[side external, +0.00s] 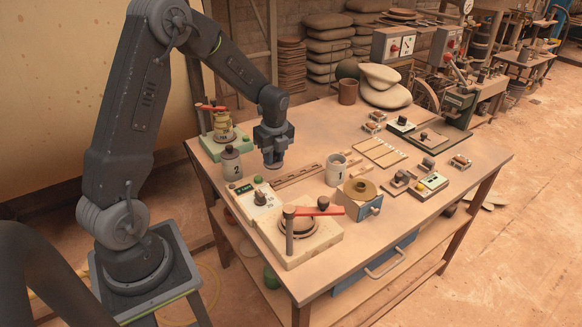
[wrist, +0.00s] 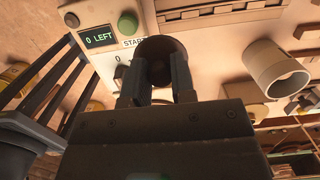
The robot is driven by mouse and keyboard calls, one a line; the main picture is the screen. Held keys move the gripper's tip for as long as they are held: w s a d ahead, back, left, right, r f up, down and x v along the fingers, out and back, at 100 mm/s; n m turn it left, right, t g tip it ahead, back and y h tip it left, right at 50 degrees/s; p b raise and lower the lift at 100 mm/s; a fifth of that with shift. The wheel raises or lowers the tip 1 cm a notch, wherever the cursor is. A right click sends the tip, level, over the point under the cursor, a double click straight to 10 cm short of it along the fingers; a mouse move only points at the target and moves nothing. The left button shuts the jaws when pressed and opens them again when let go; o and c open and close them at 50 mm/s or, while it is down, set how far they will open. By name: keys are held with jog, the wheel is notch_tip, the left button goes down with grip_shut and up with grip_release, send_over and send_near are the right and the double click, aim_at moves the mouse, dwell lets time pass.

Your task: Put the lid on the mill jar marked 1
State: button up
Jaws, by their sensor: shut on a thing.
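My gripper (side external: 272,150) is shut on a dark round lid (side external: 273,165) and holds it above the table, between the two jars. In the wrist view my gripper's fingers (wrist: 165,78) pinch the knob of the lid (wrist: 161,45). The white mill jar marked 1 (side external: 338,174) stands upright and open on the table, to the right of my gripper and apart from it. The wrist view shows an open, hollow white jar (wrist: 270,72) at the right. The jar marked 2 (side external: 232,167) stands to the left, with a dark piece on its top.
A slotted wooden rack (side external: 298,175) lies between the jars. A machine with a red lever (side external: 318,211) is at the front, beside a control box (side external: 260,199). Small parts lie at the right.

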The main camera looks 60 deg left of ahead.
jog(key=shift+s+a+r, duration=0.3)
jog(key=shift+a+r, duration=0.25)
jog(key=shift+a, duration=0.05)
jog(key=w+d+r, duration=0.2)
jog(key=w+d, duration=0.2)
jog(key=w, duration=0.5)
jog(key=w+d+r, duration=0.3)
jog(key=w+d, duration=0.2)
jog(key=w, duration=0.4)
jog(key=shift+m, duration=0.4)
jog(key=shift+s+a+f, duration=0.1)
jog(key=shift+f, duration=1.5)
jog(key=shift+s+a+f, duration=0.1)
jog(key=shift+f, duration=1.5)
jog(key=shift+f, duration=0.15)
jog(key=o, duration=1.5)
jog(key=shift+c, duration=0.2)
